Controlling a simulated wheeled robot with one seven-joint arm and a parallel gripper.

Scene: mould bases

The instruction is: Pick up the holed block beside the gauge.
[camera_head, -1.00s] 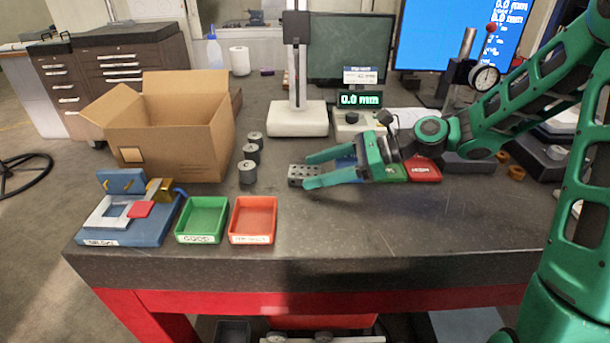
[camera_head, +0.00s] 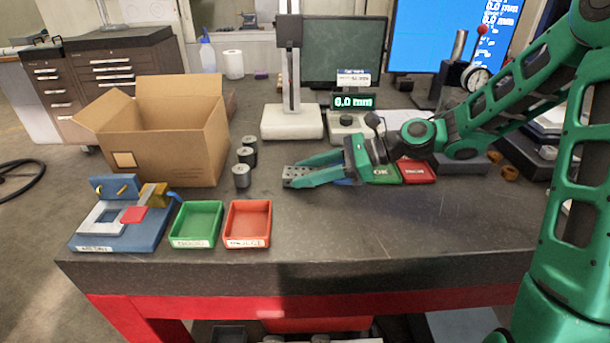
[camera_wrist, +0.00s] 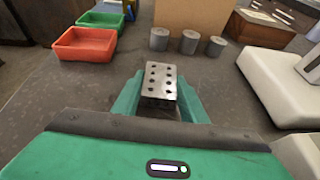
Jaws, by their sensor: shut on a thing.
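The holed block (camera_head: 296,177) is a small grey metal block with rows of dark round holes. It is on the dark bench top, in front of the height gauge (camera_head: 292,122) with its white base. My green gripper (camera_head: 300,174) reaches in from the right and is shut on the block. In the wrist view the block (camera_wrist: 159,80) sits between the two green fingertips (camera_wrist: 158,92), its holed face showing. I cannot tell whether the block touches the bench or is slightly above it.
Several grey cylinders (camera_head: 241,176) stand left of the block. A green tray (camera_head: 196,243), a red tray (camera_head: 247,241) and a blue fixture (camera_head: 147,236) lie at the front left. An open cardboard box (camera_head: 165,160) stands behind them. The bench front middle is clear.

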